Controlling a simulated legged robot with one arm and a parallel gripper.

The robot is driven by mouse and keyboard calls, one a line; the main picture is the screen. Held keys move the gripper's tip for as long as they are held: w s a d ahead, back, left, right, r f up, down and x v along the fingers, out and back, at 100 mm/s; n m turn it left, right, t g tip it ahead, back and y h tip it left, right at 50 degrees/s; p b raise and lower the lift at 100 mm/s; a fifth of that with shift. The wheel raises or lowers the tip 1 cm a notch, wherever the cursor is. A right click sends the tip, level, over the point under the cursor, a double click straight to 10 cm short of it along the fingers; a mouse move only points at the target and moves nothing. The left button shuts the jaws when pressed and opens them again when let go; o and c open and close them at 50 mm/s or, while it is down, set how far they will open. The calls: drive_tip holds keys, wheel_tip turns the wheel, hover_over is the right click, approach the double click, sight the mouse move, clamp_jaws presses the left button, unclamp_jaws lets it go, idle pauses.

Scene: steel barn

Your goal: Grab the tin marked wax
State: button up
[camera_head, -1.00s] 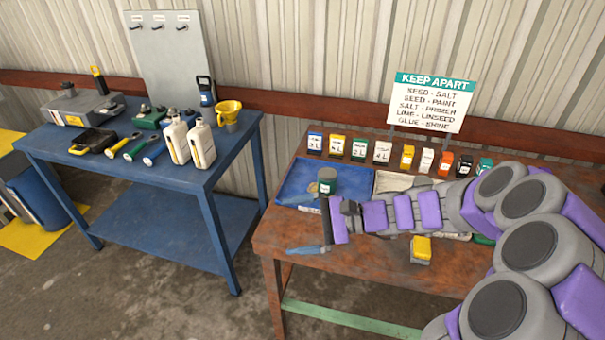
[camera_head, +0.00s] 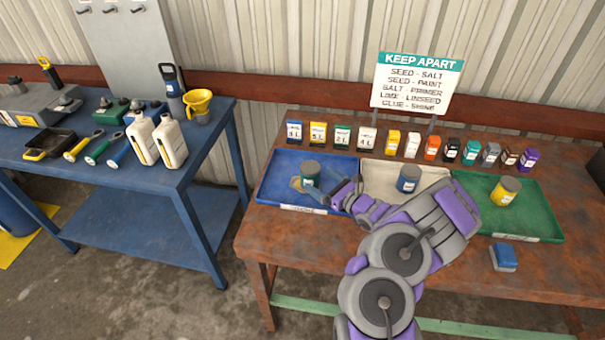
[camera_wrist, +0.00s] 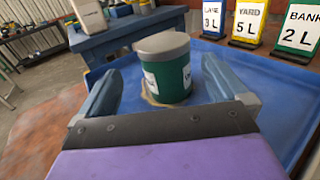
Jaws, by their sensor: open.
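A green tin (camera_head: 310,173) with a grey lid stands in the blue tray (camera_head: 270,189) at the left of the rusty table. In the wrist view the green tin (camera_wrist: 170,75) stands upright, just ahead of and partly between my gripper's (camera_wrist: 160,80) two open fingers. Its white labels are turned partly away; one seems to start with W, the rest unreadable. In the head view my gripper (camera_head: 325,194) reaches in low from the right. A blue tin (camera_head: 408,178) stands in the cream tray (camera_head: 378,172), and a yellow tin (camera_head: 505,191) in the green tray (camera_head: 545,215); their labels are too small to read.
A row of small labelled boxes (camera_head: 392,143) stands behind the trays, under a KEEP APART sign (camera_head: 417,82). A blue-topped block (camera_head: 504,257) lies at the front right. A blue bench (camera_head: 190,185) with bottles, tools and a yellow funnel (camera_head: 198,103) stands to the left.

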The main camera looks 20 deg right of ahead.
sight(309, 168)
drive_tip(key=shift+b+x, duration=0.3)
drive_tip(key=shift+x, duration=0.6)
drive_tip(key=w, duration=0.1)
drive_tip(key=w+b, duration=0.1)
drive_tip(key=w, duration=0.2)
drive_tip(key=shift+a+r+b, duration=0.1)
drive_tip(key=shift+a+b, duration=0.15)
drive_tip(key=shift+b, duration=0.1)
drive_tip(key=shift+w+a+r, duration=0.1)
drive_tip(key=shift+w+a, duration=0.15)
drive_tip(key=shift+w, duration=0.3)
drive_tip(key=shift+a+r, duration=0.1)
drive_tip(key=shift+a, duration=0.1)
drive_tip(key=shift+d, duration=0.15)
drive_tip(key=c, duration=1.2)
